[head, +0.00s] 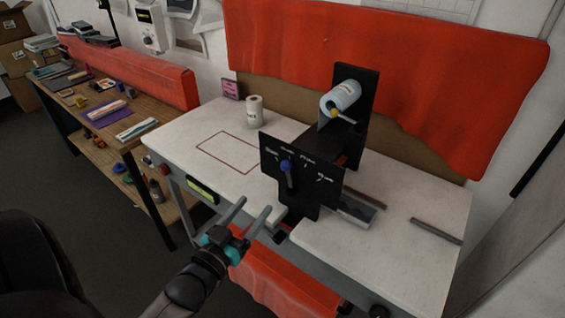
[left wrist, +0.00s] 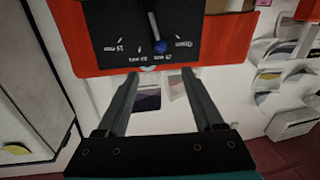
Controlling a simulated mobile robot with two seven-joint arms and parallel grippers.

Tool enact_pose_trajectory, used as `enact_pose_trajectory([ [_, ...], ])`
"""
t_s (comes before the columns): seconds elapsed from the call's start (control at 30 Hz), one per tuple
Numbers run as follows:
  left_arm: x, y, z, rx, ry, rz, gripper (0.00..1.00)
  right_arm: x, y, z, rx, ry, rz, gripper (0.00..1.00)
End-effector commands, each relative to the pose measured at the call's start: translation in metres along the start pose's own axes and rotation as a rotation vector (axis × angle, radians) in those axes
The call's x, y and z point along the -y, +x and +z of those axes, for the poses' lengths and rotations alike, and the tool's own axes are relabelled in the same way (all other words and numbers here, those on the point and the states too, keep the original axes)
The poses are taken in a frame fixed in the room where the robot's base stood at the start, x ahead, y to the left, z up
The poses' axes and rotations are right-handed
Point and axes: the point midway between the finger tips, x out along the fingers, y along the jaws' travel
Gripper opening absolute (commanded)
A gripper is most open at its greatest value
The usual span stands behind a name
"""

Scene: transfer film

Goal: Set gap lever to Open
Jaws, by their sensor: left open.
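The gap lever has a blue knob (head: 285,165) on a short grey arm, pointing upward on the black dial panel (head: 315,172) of the bench machine. White labels arc above it; the far-left one appears to read Open, and the knob is just right of it. In the left wrist view the panel (left wrist: 110,25) is upside down, with the blue knob (left wrist: 160,46) beside the Open label. My left gripper (head: 256,205) is open and empty, in front of and below the lever, not touching it. Its fingers (left wrist: 160,76) straddle the knob's line in the wrist view.
A film roll (head: 345,95) sits on the machine's upright. A white roll (head: 254,112) and a red outlined rectangle (head: 228,152) are on the white bench top (head: 395,210). A grey bar (head: 436,231) lies at right. A wooden shelf bench (head: 140,115) stands at left.

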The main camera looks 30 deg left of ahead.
Motion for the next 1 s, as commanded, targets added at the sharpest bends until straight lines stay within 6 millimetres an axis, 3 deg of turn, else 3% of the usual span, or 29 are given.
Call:
enact_pose_trajectory([
  [0.43,0.000,0.061,0.001,-0.001,0.001,0.000,0.69,0.015,-0.003,0.005,0.010,0.006,-0.019,1.00],
  [0.8,0.000,0.119,0.002,0.001,0.000,0.001,0.69,0.013,-0.003,0.001,0.004,0.005,-0.016,1.00],
  [1.0,0.000,0.140,0.002,0.002,0.000,0.000,0.69,0.009,-0.002,0.000,0.001,0.003,-0.012,1.00],
])
